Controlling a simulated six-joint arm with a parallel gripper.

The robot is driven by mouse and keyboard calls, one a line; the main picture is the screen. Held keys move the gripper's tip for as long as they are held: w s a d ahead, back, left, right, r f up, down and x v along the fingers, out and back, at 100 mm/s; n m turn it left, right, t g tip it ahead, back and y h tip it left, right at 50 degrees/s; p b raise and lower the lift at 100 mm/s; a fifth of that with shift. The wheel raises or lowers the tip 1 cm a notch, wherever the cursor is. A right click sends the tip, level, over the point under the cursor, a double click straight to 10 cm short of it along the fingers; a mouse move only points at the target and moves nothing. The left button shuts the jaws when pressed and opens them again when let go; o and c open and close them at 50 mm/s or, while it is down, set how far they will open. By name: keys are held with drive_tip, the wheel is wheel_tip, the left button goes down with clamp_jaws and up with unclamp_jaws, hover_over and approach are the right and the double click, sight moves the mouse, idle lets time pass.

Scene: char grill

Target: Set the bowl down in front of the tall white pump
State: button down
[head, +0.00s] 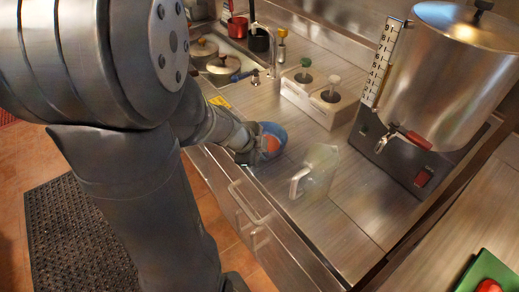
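A blue bowl (277,132) with something orange-red showing at it is near the counter's front edge, left of the clear pitcher. My gripper (250,150) is at the bowl's left side and overlaps it in the picture. The fingertips are small and partly hidden, so I cannot tell whether they are shut on the bowl or whether it is lifted.
A clear pitcher (320,165) stands right of the bowl. A large metal urn (445,75) with a tap is at the right. Lidded pots (222,64) are at the back left. Bare counter (285,118) lies between the bowl and the pump holder.

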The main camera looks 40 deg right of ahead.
drive_tip(key=shift+f, duration=0.15)
drive_tip(key=c, duration=1.6)
unclamp_jaws()
drive_tip(key=shift+a+r, duration=0.2)
drive_tip(key=shift+r, duration=0.35)
drive_tip(key=v, duration=1.1)
drive_tip(key=shift+a, duration=0.1)
